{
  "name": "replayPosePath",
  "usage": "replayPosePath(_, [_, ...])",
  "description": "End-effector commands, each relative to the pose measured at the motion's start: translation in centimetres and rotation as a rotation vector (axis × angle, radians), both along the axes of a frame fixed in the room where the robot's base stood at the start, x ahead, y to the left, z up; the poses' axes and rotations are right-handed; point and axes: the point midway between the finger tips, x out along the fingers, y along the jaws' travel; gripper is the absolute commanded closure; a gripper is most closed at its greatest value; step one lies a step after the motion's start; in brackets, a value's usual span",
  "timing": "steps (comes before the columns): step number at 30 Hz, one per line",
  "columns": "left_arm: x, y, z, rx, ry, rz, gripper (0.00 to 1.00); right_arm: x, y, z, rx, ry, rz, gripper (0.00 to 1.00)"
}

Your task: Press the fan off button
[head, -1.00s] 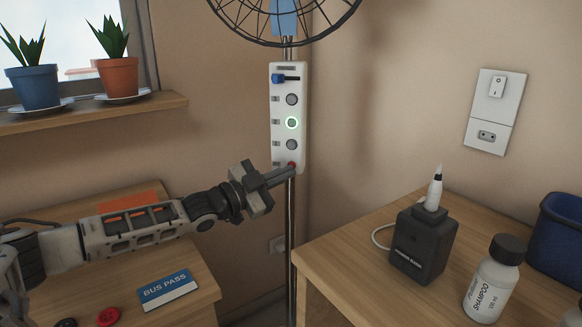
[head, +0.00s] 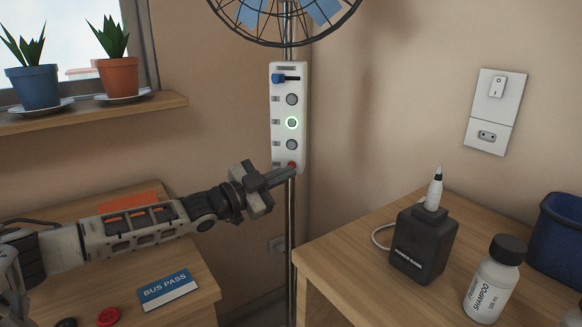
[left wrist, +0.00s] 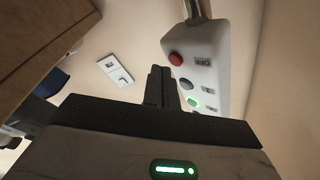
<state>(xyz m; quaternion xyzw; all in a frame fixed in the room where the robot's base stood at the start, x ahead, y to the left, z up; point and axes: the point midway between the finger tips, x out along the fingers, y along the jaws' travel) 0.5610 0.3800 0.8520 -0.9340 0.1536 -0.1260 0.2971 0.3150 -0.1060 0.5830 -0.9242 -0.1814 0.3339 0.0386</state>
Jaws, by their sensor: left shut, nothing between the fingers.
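The fan (head: 287,14) stands on a pole in the corner, with a white control panel (head: 289,84) on it. The panel has a blue slider, several round grey buttons and a red button (head: 292,164) at its lower end. The second round button from the top (head: 292,123) is lit with a green ring. My left gripper (head: 293,171) is shut, its fingertips at the red button's lower edge in the head view. In the left wrist view the red button (left wrist: 176,59) shows beyond the shut fingers (left wrist: 160,72), apparently apart from them. My right gripper is out of view.
A wooden desk at right (head: 350,250) holds a dark box (head: 421,246) with a pen in it, a shampoo bottle (head: 493,283) and a blue bin (head: 562,240). Potted plants stand on the sill.

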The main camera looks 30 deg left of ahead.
Motion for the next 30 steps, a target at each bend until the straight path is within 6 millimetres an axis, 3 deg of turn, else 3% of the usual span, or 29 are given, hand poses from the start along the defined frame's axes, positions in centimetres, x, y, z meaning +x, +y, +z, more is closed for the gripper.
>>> replayPosePath(30, [0.88,0.40,0.01,0.000,0.000,0.000,1.00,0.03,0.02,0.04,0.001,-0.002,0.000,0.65])
